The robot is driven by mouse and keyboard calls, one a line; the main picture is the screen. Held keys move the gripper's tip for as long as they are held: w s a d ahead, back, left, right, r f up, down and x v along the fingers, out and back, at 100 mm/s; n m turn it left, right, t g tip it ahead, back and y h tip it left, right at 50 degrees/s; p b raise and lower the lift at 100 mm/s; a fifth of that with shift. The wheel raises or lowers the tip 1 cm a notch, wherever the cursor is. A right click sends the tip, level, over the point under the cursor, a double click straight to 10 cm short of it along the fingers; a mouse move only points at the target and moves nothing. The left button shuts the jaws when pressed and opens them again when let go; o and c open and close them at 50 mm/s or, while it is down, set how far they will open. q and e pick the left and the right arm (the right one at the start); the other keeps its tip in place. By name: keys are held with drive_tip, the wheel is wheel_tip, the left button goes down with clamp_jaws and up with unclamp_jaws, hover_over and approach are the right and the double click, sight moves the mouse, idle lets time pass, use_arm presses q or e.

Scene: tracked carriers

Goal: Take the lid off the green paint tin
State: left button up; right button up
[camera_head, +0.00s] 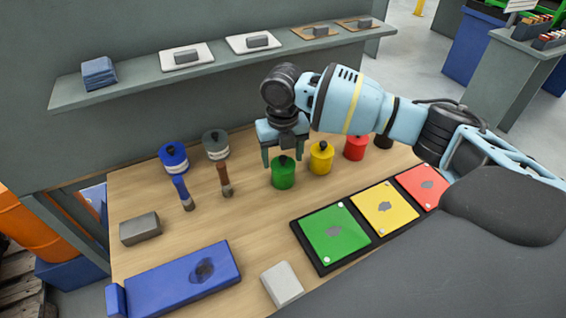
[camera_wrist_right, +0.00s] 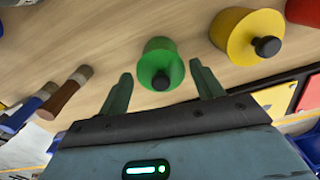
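The green paint tin (camera_head: 283,175) stands upright on the wooden table with its green lid on and a dark knob on top. It also shows in the right wrist view (camera_wrist_right: 160,52), with the lid's knob facing the camera. My right gripper (camera_head: 285,157) is open above the tin. In the right wrist view its two fingers (camera_wrist_right: 160,85) stand to either side of the lid, with gaps showing and no visible contact. My left gripper is not in view.
A yellow tin (camera_head: 321,158) stands close right of the green one, then a red tin (camera_head: 355,148). Brushes (camera_head: 223,177) lie to the left beside a blue tin (camera_head: 173,154) and a grey tin (camera_head: 215,145). A black tray (camera_head: 318,262) with coloured panels lies in front.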

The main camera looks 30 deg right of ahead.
sight(284, 158)
drive_tip(key=c, duration=0.6)
drive_tip(key=shift+r, duration=0.1)
drive_tip(key=shift+r, duration=0.4)
drive_tip(key=r, duration=0.2)
drive_tip(key=shift+s+r, duration=0.3)
drive_tip(key=shift+s, duration=0.1)
drive_tip(key=s+a, duration=0.1)
drive_tip(key=s, duration=0.4)
drive_tip(key=s+a+r, duration=0.1)
drive_tip(key=s, duration=0.4)
drive_tip(key=s+a+p, duration=0.1)
drive_tip(key=s, duration=0.4)
drive_tip(key=shift+r, duration=0.2)
drive_tip(key=shift+m, duration=0.3)
